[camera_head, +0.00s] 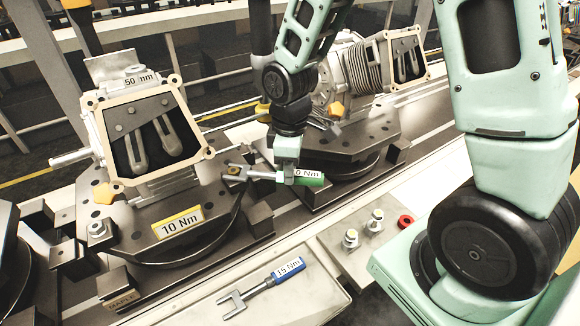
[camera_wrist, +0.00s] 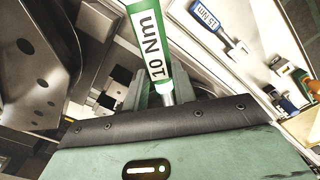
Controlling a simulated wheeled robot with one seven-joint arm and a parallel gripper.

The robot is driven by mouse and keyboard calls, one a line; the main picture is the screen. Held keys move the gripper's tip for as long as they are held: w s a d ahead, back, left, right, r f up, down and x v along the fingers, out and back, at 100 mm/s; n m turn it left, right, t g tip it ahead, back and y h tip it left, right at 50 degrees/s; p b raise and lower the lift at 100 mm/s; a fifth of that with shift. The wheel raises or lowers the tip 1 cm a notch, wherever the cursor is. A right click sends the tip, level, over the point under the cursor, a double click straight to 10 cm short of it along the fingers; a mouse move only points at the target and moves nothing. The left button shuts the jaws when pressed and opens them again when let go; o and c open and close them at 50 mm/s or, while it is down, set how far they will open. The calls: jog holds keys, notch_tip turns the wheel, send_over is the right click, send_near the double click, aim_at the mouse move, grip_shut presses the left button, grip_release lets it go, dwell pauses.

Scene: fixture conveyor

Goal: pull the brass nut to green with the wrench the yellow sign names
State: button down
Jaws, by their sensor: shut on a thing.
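The yellow-framed sign (camera_head: 178,222) on the near fixture reads 10 Nm. My gripper (camera_head: 287,165) is shut on the green-handled wrench (camera_head: 308,178), whose label reads 10 Nm in the wrist view (camera_wrist: 157,45). The wrench lies roughly level, its open fork pointing left over the fixture's right edge. The small brass nut (camera_head: 234,171) shows at the fork; I cannot tell whether the fork is fully around it. The nut is not visible in the wrist view. A blue wrench (camera_head: 288,270), labelled 15 Nm, lies on the front ledge.
A steel nut (camera_head: 97,229) sits at that fixture's left. A finned casing (camera_head: 365,72) stands behind.

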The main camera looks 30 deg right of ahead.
jog(key=shift+r, duration=0.2)
jog(key=shift+r+p, duration=0.65)
jog(key=shift+p, duration=0.15)
jog(key=shift+r+p, duration=1.75)
jog(key=shift+r, duration=0.05)
jog(key=c, duration=2)
grip_release()
grip_shut()
